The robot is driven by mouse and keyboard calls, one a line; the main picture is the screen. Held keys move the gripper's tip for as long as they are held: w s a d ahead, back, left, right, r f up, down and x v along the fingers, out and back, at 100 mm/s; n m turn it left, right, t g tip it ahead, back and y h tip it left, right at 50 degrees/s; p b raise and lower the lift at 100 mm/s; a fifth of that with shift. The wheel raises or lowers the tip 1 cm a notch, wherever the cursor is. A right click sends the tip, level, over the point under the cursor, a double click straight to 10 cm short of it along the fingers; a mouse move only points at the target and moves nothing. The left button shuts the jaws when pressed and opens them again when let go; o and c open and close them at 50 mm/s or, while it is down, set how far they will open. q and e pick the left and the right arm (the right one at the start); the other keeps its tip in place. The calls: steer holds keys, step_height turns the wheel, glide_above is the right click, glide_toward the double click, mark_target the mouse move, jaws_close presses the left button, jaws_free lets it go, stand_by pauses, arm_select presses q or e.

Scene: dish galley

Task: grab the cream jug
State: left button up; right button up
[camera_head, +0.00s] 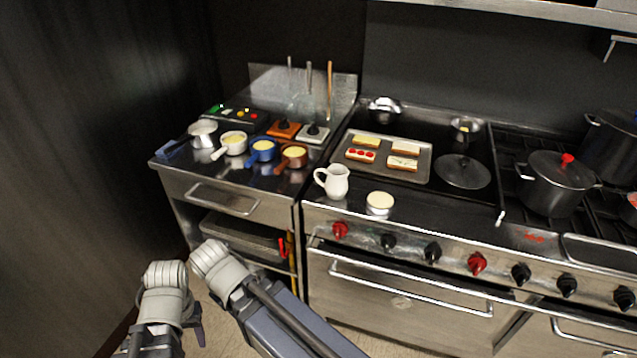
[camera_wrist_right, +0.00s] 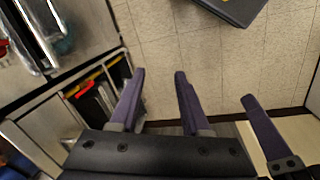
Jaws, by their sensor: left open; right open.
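The cream jug (camera_head: 335,183) is a white pitcher standing upright on the dark steel counter, near its front edge. Its handle points left. My left gripper (camera_head: 199,330) is low in front of the counter at the bottom left of the head view, mostly hidden by its own arm. It is well apart from the jug. My right gripper (camera_wrist_right: 159,75) shows in the right wrist view with its two purple fingers apart and only floor between them. The jug is not in that view.
A pale round item (camera_head: 380,202) sits just right of the jug. A tray of toasts (camera_head: 425,165) lies behind it. Several small pans, including a copper one (camera_head: 293,157), stand to the left. A dark lid (camera_head: 463,171) and a large pot (camera_head: 556,184) are right.

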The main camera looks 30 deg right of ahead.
steer(key=w+d+f+n+t+h+b, duration=0.1)
steer(key=w+d+n+t+h+b, duration=0.15)
steer(key=w+d, duration=0.6)
steer(key=n+t+h+b, duration=0.7)
steer(key=n+t+b, duration=0.3)
steer(key=n, duration=0.6)
glide_toward(316, 171)
steer(key=w+d+f+t+p, duration=0.1)
steer(key=f, duration=0.1)
steer(key=shift+r+x, duration=0.15)
steer(key=shift+x, duration=2.9)
steer(key=shift+r+x, duration=0.15)
steer(key=shift+x, duration=2.95)
steer(key=shift+c, duration=0.2)
jaws_close()
